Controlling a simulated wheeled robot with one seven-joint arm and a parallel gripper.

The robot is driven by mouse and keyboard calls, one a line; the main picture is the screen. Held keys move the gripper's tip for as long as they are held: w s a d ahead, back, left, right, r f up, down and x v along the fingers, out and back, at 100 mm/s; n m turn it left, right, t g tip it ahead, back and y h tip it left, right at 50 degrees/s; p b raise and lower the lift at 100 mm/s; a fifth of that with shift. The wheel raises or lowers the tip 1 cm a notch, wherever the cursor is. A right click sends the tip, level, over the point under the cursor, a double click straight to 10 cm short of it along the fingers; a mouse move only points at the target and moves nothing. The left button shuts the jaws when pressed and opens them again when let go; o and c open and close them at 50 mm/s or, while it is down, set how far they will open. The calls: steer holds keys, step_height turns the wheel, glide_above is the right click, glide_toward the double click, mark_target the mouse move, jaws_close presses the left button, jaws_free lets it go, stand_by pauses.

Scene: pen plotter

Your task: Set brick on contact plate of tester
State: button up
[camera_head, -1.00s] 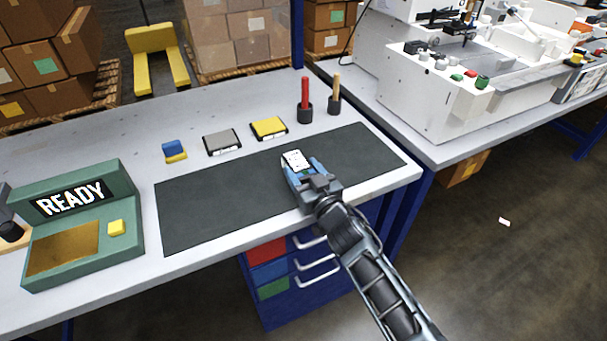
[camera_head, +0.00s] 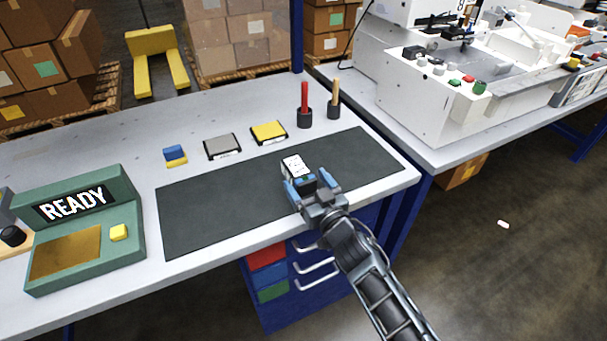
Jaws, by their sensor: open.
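A small brick with a white, dark-marked top (camera_head: 294,162) lies on or just above the dark mat (camera_head: 215,210), toward its right part. My gripper (camera_head: 308,183) is open, with its blue-tipped fingers at the near side of this brick; they hide its near end. I cannot tell whether a finger touches it. The green tester (camera_head: 128,205) stands at the left with its display reading READY. Its gold contact plate (camera_head: 65,254) is bare, with a yellow button (camera_head: 119,232) beside it.
Behind the mat are a blue and yellow block (camera_head: 175,155), a grey-topped block (camera_head: 222,146), a yellow-topped block (camera_head: 269,132), and red (camera_head: 304,95) and tan (camera_head: 335,90) sticks in black holders. A white machine (camera_head: 420,105) stands on the right table. The mat's left part is clear.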

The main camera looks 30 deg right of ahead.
steer(key=s+p, duration=0.1)
steer(key=s, duration=0.8)
steer(key=shift+s, duration=0.15)
steer(key=s+a+r+g, duration=0.1)
steer(key=s+a, duration=0.1)
steer(key=s, duration=0.9)
steer(key=s+a+r, duration=0.1)
steer(key=s, duration=0.9)
steer(key=s+r+g, duration=0.2)
steer(key=s+r, duration=1.1)
steer(key=s, duration=0.4)
steer(key=shift+r, duration=0.1)
steer(key=shift+c, duration=0.2)
